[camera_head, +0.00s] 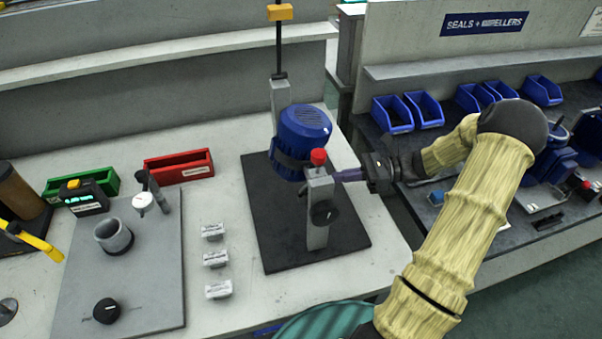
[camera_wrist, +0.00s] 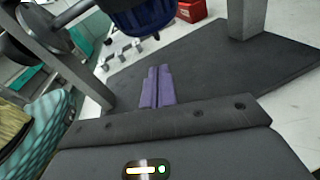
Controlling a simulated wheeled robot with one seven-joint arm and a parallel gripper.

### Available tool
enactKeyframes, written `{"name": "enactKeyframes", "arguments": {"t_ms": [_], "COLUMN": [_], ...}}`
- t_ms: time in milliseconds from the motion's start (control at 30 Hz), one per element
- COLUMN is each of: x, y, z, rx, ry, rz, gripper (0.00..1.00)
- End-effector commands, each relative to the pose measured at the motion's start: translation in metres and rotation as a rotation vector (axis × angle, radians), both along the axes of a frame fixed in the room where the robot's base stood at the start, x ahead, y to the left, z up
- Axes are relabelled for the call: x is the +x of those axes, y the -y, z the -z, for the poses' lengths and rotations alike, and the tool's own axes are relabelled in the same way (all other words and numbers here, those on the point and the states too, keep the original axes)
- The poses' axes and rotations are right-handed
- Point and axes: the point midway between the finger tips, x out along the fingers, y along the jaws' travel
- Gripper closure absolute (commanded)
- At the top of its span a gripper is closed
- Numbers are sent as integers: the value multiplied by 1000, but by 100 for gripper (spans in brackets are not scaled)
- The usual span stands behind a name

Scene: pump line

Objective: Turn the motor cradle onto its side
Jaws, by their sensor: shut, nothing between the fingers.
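The motor cradle stands on a black base plate (camera_head: 262,238) on the bench, with a grey post (camera_head: 317,232) in front and another behind. A blue motor (camera_head: 303,126) hangs between the posts, and its lower end (camera_wrist: 145,17) shows at the top of the wrist view. The front post carries a red knob (camera_head: 318,156) and a black handwheel (camera_head: 323,213). My gripper (camera_head: 342,175) reaches in from the right beside the front post. Its purple fingers (camera_wrist: 157,88) are shut together and empty, below the motor in the wrist view. I cannot tell whether they touch the post.
A grey plate (camera_head: 140,290) with a cup and a dial gauge lies at left. A red bin (camera_head: 180,166) and a green bin (camera_head: 95,184) stand behind it. Small labelled blocks (camera_head: 215,259) sit between plate and cradle. Blue bins (camera_head: 425,109) line the right bench.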

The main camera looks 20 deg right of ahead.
Motion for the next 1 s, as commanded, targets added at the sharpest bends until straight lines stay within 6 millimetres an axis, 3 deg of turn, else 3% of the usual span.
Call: {"name": "enactKeyframes", "arguments": {"t_ms": [467, 1000], "x": [2, 18], "y": [-10, -88], "z": [1, 11], "rx": [0, 0], "ry": [-1, 0], "rz": [-5, -2], "gripper": [100, 100]}}
